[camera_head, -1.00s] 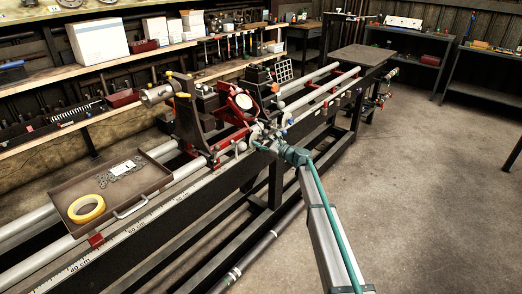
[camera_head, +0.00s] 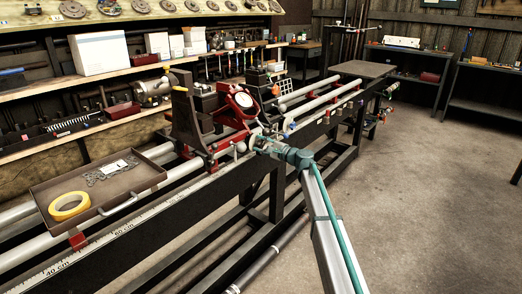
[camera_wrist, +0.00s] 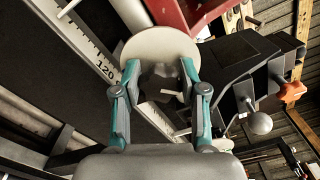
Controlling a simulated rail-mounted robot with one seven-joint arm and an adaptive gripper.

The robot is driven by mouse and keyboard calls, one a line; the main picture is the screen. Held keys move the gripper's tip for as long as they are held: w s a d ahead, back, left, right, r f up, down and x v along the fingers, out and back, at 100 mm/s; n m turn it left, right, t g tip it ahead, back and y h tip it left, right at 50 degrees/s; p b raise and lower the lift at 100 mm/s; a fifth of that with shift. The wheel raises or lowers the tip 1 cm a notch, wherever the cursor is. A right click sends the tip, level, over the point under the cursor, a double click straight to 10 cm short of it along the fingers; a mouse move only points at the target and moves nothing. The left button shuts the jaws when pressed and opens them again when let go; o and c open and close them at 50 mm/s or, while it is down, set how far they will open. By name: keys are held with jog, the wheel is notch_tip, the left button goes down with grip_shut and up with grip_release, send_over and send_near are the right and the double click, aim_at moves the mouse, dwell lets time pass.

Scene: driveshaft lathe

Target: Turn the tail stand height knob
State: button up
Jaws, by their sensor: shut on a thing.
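The knob is a pale round disc (camera_wrist: 160,46) with a dark hub, at the top centre of the wrist view. In the head view it is a small pale disc (camera_head: 255,131) on the front side of the red tail stand (camera_head: 222,140). My gripper (camera_wrist: 161,70) has its two teal fingers on either side of the dark hub and is shut on the knob. In the head view my gripper (camera_head: 258,142) reaches the stand from the front right. The fingers partly hide the hub.
A tray (camera_head: 120,190) with a yellow tape roll (camera_head: 69,205) sits on the rails at the left. A ruler strip (camera_head: 120,228) runs along the bench front. In the wrist view, a ball-ended lever (camera_wrist: 260,123) and an orange knob (camera_wrist: 292,91) are to the right. The floor at right is clear.

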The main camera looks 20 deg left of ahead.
dwell(0.4)
jog(key=o, duration=1.2)
jog(key=shift+c, duration=0.2)
jog(key=v, duration=1.2)
jog(key=shift+s+n, duration=0.1)
jog(key=shift+n, duration=0.2)
